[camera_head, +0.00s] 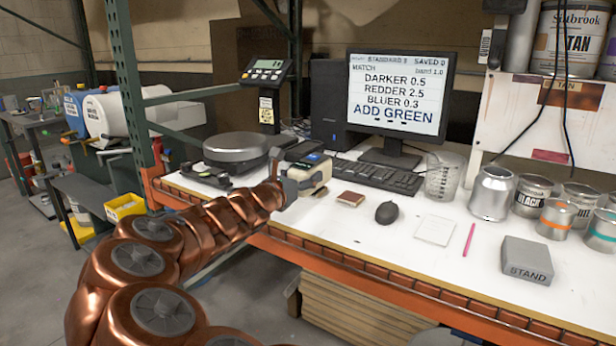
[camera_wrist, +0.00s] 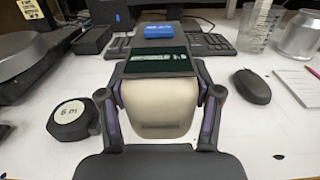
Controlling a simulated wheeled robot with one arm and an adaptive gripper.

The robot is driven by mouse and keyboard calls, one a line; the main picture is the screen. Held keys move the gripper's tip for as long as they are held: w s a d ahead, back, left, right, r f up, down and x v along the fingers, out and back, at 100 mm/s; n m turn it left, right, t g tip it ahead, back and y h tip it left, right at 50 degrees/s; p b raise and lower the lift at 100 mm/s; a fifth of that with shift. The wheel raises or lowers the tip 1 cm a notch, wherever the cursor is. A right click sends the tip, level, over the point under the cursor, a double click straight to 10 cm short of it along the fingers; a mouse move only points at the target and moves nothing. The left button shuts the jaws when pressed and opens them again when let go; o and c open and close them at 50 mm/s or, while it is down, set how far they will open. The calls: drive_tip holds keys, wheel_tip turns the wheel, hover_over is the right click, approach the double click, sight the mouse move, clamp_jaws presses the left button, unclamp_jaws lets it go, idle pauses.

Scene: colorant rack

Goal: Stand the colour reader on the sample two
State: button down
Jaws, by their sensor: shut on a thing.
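The colour reader (camera_head: 312,171), a cream device with a dark top, a small screen and a blue button, is held in my gripper (camera_head: 293,182) at the scale side of the bench. In the wrist view the reader (camera_wrist: 157,100) fills the space between the two fingers of my gripper (camera_wrist: 158,97), which is shut on its sides. No patch is clearly labelled as sample two. A small brown card (camera_head: 350,199) lies just right of the reader, and a white card (camera_head: 436,230) lies further right. What is under the reader, and whether it touches the bench, I cannot tell.
A black mouse (camera_head: 387,212), keyboard (camera_head: 378,177), glass beaker (camera_head: 443,177) and pink pencil (camera_head: 469,243) lie around. A grey block marked STAND (camera_head: 526,261) and several cans are at the right. A round scale (camera_head: 236,150) stands left. A tape measure (camera_wrist: 72,119) lies left of my gripper.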

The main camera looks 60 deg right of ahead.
drive_tip(key=w+d, duration=0.2)
drive_tip(key=d, duration=0.1)
drive_tip(key=w+d+f, duration=0.1)
drive_tip(key=d, duration=0.2)
drive_tip(key=w+d, duration=0.2)
drive_tip(key=d, duration=0.2)
drive_tip(key=shift+w+f+p, duration=0.15)
drive_tip(key=shift+w+p, duration=0.15)
drive_tip(key=shift+p, duration=0.1)
drive_tip(key=shift+f, duration=1.6)
drive_tip(key=shift+c, duration=1.1)
unclamp_jaws()
drive_tip(key=shift+f, duration=0.15)
drive_tip(key=shift+a, duration=0.15)
drive_tip(key=shift+s+a+b, duration=0.15)
drive_tip(key=shift+a, duration=2.8)
drive_tip(key=shift+s+a+b, duration=0.1)
drive_tip(key=shift+a+b, duration=0.05)
drive_tip(key=shift+a, duration=2.8)
